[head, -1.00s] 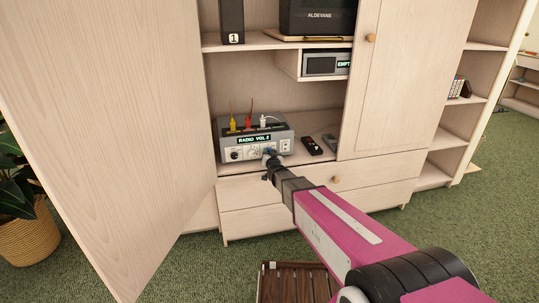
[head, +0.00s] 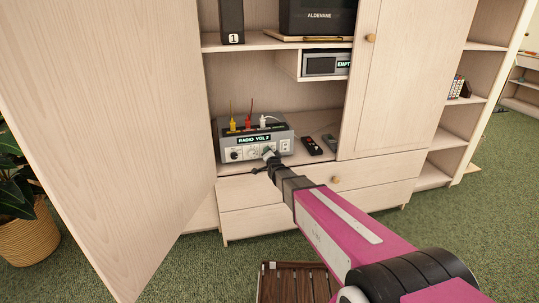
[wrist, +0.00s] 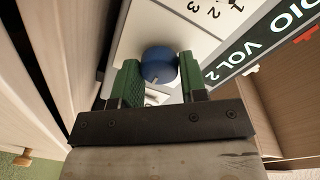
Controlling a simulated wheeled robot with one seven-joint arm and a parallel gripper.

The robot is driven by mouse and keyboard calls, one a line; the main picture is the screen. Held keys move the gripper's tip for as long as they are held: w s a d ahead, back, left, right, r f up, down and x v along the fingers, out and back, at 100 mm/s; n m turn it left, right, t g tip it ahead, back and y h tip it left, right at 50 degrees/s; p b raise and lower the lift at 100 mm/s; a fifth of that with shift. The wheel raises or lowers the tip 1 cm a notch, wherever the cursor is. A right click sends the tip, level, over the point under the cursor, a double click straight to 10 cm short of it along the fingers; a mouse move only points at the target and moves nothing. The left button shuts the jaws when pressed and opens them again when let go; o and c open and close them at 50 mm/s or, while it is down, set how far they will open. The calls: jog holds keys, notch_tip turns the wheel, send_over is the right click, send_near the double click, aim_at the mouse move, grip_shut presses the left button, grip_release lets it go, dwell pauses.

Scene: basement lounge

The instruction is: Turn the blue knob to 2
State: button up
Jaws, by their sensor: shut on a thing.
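The grey device (head: 284,131) stands on the cabinet shelf, with a green display (head: 254,139) reading "RADIO VOL 2". In the wrist view the round blue knob (wrist: 158,63) sits on its white front panel (wrist: 160,25), beside printed numbers 1, 2 and 3. A small pale mark shows on the knob's near edge. My gripper (wrist: 158,80) has its green fingers on either side of the knob and is shut on it. In the head view my gripper (head: 270,155) is at the panel's lower right and hides the knob.
Yellow, red and white plugs (head: 249,122) stand on top of the device. Two small dark handheld items (head: 312,146) lie on the shelf to its right. The open cabinet door (head: 110,120) stands to the left, and a closed door (head: 400,80) to the right.

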jog(key=shift+m, duration=0.5)
jog(key=o, duration=0.9)
jog(key=shift+s, duration=0.15)
jog(key=v, duration=1)
jog(key=shift+s+d+r, duration=0.1)
jog(key=shift+s+d, duration=0.05)
jog(key=shift+s, duration=0.15)
jog(key=s+d+f+n+g+h, duration=0.3)
jog(key=s+d+f+n+g, duration=0.25)
jog(key=s+d+g, duration=0.5)
jog(key=s+d+n+g, duration=0.1)
jog(key=s+d+g, duration=0.1)
jog(key=s+d, duration=0.1)
jog(key=s+d+n+g, duration=0.1)
jog(key=s+d+g, duration=0.1)
jog(key=s+d, duration=0.2)
jog(key=s+d+n+g+h, duration=0.1)
jog(key=s+d+g, duration=0.1)
jog(key=s, duration=0.4)
jog(key=shift+d+f+g, duration=0.15)
jog(key=shift+d+g, duration=0.2)
jog(key=shift+d, duration=0.35)
